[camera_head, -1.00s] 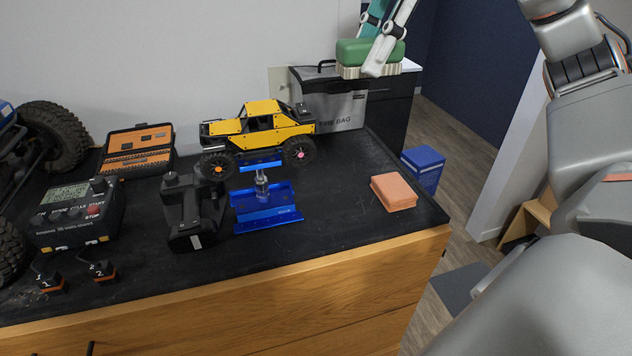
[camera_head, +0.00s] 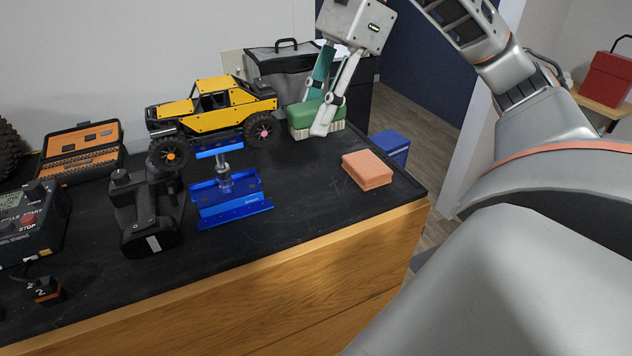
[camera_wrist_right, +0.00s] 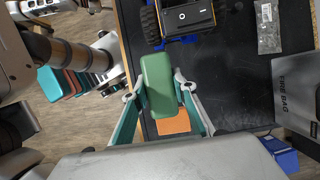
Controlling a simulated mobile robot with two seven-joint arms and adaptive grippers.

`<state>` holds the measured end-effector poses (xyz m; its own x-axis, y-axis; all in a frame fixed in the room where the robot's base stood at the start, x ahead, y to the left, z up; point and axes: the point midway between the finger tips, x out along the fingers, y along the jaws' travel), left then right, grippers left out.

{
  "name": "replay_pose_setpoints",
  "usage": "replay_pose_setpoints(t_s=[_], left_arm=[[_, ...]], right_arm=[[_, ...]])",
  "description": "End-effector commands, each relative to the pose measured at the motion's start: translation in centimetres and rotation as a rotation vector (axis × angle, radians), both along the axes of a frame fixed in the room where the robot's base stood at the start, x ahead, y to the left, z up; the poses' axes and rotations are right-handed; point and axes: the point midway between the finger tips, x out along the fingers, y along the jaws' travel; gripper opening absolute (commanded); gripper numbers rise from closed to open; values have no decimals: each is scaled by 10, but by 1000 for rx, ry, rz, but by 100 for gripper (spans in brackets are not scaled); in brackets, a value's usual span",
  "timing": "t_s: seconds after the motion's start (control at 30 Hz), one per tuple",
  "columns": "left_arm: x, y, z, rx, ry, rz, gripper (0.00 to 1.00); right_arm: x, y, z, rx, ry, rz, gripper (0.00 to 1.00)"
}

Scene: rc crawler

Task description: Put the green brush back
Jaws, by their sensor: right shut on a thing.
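The green brush (camera_head: 304,113) has a green block back and pale bristles facing down. My right gripper (camera_head: 326,112) is shut on it. In the head view the brush is at the table's back right, in front of the grey bag and right of the yellow crawler. I cannot tell whether its bristles touch the table. In the right wrist view the brush (camera_wrist_right: 160,84) lies between the two fingers, with the orange block partly hidden beyond it. My left gripper is not in view.
An orange block (camera_head: 367,170) lies near the table's right edge. The grey bag (camera_head: 290,70) stands behind. A black controller (camera_head: 145,213) is left of the stand. The front right of the black table (camera_head: 310,220) is clear.

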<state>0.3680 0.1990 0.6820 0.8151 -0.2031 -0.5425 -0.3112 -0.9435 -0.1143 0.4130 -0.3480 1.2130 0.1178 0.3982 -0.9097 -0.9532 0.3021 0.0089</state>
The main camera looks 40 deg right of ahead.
Motion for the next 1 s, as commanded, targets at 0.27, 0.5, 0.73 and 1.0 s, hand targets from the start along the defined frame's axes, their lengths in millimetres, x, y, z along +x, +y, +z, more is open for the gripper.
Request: replay_pose_setpoints(t_s=[0.27,0.5,0.73,1.0], left_arm=[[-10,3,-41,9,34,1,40],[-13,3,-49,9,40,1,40],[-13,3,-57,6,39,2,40],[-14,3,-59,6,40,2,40]], right_arm=[[0,0,-70,-1,6,-1,3],[0,0,-91,-1,2,0,3],[0,0,-120,-1,6,-1,3],[0,0,-126,0,0,-1,3]])
